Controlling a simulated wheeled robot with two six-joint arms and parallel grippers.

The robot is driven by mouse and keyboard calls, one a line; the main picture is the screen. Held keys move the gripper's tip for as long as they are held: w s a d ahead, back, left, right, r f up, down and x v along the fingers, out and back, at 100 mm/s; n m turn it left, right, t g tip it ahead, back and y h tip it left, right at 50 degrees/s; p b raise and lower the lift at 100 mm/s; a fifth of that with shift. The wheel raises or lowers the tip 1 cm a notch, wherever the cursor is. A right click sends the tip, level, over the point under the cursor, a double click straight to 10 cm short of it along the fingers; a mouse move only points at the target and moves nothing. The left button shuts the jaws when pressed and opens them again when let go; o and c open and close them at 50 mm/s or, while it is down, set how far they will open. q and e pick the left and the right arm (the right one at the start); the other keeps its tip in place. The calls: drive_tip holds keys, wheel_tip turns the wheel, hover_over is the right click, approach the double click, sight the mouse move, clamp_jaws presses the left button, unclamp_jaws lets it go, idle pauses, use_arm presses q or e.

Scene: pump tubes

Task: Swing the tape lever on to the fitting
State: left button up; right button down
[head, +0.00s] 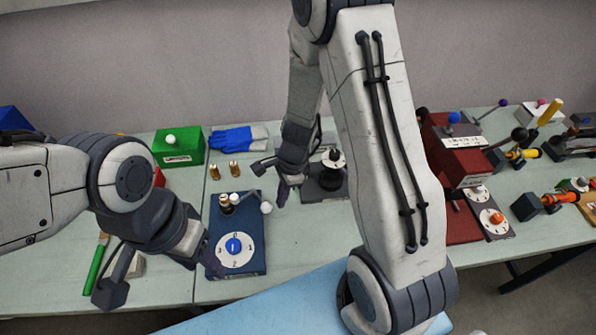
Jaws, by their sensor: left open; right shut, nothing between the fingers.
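A dark blue base plate (255,254) lies on the bench, left of centre. It carries a white dial with a blue knob (234,245) and a small upright dark and brass fitting (226,204). A short lever ending in a white ball (266,207) is beside the fitting; whether it touches the fitting cannot be told. My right gripper (282,188) is shut and empty, just above and right of the white ball. My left gripper (160,276) is open and empty at the left of the plate, one finger overlapping the plate's left edge in the picture.
A red unit (465,160) is further right. A green-handled brush (95,264) lies at left.

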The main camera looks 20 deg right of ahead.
use_arm(q)
drive_tip(key=shift+w+d+r+p, duration=0.1)
drive_tip(key=shift+d+r+p, duration=0.1)
drive_tip(key=shift+r+p, duration=0.3)
drive_tip(key=shift+d+r+p, duration=0.15)
drive_tip(key=shift+r+p, duration=0.2)
drive_tip(key=shift+r, duration=0.1)
use_arm(e)
drive_tip(key=d+v, duration=0.2)
drive_tip(key=v, duration=0.9)
drive_tip(key=shift+s+d+f, duration=0.2)
drive_tip(key=shift+s+d, duration=0.05)
drive_tip(key=shift+d, duration=0.05)
drive_tip(key=s+a+r+n+b, duration=0.2)
drive_tip(key=s+a+r+n, duration=0.3)
drive_tip(key=s+a+n, duration=0.5)
use_arm(q)
wheel_tip(320, 180, down, 3)
drive_tip(key=shift+f+b, duration=0.15)
drive_tip(key=shift+b, duration=0.5)
use_arm(e)
drive_tip(key=s+a+r+n+h, duration=0.1)
drive_tip(key=s+a+r+n, duration=0.1)
drive_tip(key=s+n, duration=0.6)
drive_tip(key=a+n, duration=0.1)
drive_tip(key=n, duration=0.6)
drive_tip(key=shift+a+h, duration=0.3)
drive_tip(key=shift+a, duration=0.1)
